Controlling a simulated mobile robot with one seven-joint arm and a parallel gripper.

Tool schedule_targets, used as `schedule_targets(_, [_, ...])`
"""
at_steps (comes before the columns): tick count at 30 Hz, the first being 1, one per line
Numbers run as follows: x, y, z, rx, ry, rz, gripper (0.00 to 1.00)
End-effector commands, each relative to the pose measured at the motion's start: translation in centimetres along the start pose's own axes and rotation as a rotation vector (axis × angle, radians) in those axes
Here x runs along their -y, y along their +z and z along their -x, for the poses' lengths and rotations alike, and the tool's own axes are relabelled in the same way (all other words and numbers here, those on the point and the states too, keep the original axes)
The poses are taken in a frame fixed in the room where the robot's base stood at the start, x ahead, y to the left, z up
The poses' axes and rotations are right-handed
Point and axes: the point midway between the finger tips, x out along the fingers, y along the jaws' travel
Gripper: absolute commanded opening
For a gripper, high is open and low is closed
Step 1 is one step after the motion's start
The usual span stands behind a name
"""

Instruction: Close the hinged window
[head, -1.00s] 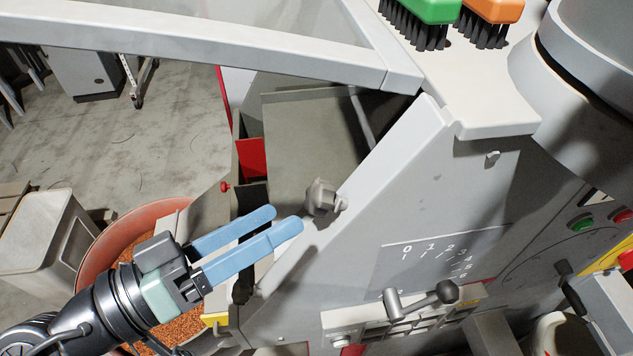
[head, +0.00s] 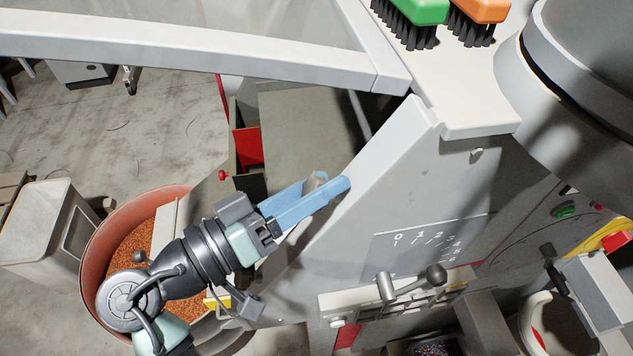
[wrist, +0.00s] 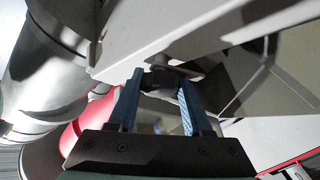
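The hinged window (head: 200,55) is a grey frame around a clear pane. It stands swung out across the top of the head view, with the machine's opening (head: 300,125) exposed below it. A small grey knob (head: 314,183) sits at the sloping edge of the machine's side panel (head: 400,160). My gripper (head: 333,180) has its blue fingers at this knob, mostly hiding it. In the wrist view, the fingers (wrist: 159,82) are apart, with the dark knob (wrist: 158,79) between their tips. Firm contact on both sides cannot be made out. My gripper is well below the window frame.
A green brush (head: 412,20) and an orange brush (head: 478,22) lie on the machine's top ledge. A lever (head: 410,283) sticks out of the lower front. A reddish tub of copper granules (head: 125,240) and a grey bin (head: 45,222) stand at the left.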

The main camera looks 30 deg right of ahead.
Motion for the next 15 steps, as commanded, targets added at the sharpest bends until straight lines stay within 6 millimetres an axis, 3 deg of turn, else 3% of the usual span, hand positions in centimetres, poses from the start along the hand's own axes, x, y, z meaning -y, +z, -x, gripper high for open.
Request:
schedule_targets(1, [0.00,-0.01,0.01,0.000,0.000,0.000,0.39])
schedule_targets(6, [0.00,-0.01,0.02,0.000,0.000,0.000,0.08])
schedule_targets(8, [0.00,-0.01,0.02,0.000,0.000,0.000,0.00])
schedule_targets(15, [-0.01,-0.02,0.03,0.000,0.000,0.000,0.00])
